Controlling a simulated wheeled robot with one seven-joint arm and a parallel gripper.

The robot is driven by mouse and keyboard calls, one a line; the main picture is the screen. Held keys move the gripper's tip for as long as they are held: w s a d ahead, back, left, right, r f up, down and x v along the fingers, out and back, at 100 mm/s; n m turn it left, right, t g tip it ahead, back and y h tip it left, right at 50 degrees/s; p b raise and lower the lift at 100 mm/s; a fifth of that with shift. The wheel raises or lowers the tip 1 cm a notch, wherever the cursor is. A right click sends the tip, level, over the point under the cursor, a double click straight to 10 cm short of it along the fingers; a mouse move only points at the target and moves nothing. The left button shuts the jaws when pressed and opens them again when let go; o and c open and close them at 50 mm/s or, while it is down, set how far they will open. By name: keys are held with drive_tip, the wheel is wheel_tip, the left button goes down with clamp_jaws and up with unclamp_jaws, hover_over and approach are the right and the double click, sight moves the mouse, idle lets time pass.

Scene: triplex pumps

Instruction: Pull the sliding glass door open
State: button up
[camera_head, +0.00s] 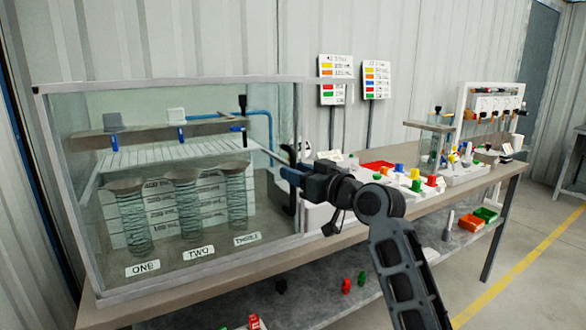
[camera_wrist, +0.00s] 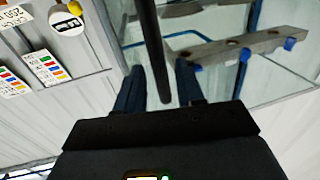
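The glass case (camera_head: 190,85) stands on the left part of the bench, with its glass front facing me. A dark curved handle (camera_head: 289,200) shows at the case's right end. My gripper (camera_head: 288,176) is at this handle. In the wrist view, the dark handle bar (camera_wrist: 153,45) runs between the two fingertips of my gripper (camera_wrist: 160,68). The fingers are apart, with a small gap visible on each side of the bar. Whether either finger touches it is hard to tell. How far the glass door stands open cannot be made out.
Inside the case stand several coiled columns (camera_head: 184,210) labelled ONE, TWO and THREE, below a shelf (camera_head: 160,128). Coloured blocks (camera_head: 415,180) and a rack (camera_head: 490,110) occupy the bench to the right. Sign boards (camera_head: 336,80) stand behind. The floor at right is clear.

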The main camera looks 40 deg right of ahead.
drive_tip(key=shift+w, duration=0.9)
drive_tip(key=shift+c, duration=0.3)
clamp_jaws()
